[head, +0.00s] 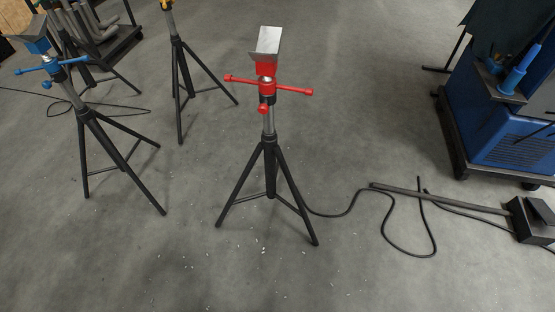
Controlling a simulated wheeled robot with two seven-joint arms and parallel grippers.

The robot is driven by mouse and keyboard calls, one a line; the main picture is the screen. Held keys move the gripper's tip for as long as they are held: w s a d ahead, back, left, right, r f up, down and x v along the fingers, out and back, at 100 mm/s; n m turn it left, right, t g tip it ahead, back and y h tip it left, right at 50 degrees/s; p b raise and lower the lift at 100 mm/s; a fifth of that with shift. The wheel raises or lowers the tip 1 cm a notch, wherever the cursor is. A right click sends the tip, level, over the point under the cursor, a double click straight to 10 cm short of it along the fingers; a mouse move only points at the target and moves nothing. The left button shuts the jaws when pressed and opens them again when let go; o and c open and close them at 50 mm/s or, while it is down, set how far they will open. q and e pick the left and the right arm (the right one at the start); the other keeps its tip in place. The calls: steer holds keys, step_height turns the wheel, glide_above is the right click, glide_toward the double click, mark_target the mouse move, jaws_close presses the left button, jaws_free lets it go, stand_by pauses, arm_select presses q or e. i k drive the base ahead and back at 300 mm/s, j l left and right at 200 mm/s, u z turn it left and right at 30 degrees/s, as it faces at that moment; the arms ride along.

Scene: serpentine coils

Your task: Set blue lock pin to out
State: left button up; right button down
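A blue-headed tripod stand (97,137) stands at the left. It has a V-shaped metal head over a blue block (38,47) and a blue cross handle (52,66). A small blue knob (47,85) sticks out to the left just below the handle; it looks like the blue lock pin. It is too small to tell whether it is in or out. Neither of my grippers is in view.
A red-headed tripod stand (268,140) stands mid-floor, a yellow-topped one (178,50) behind. A cable (345,213) runs right to a black pedal box (530,218). A blue machine (500,120) on a wheeled base stands right. The near floor is clear.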

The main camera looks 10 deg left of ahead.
mark_target(47, 84)
steer(key=u, duration=1.65)
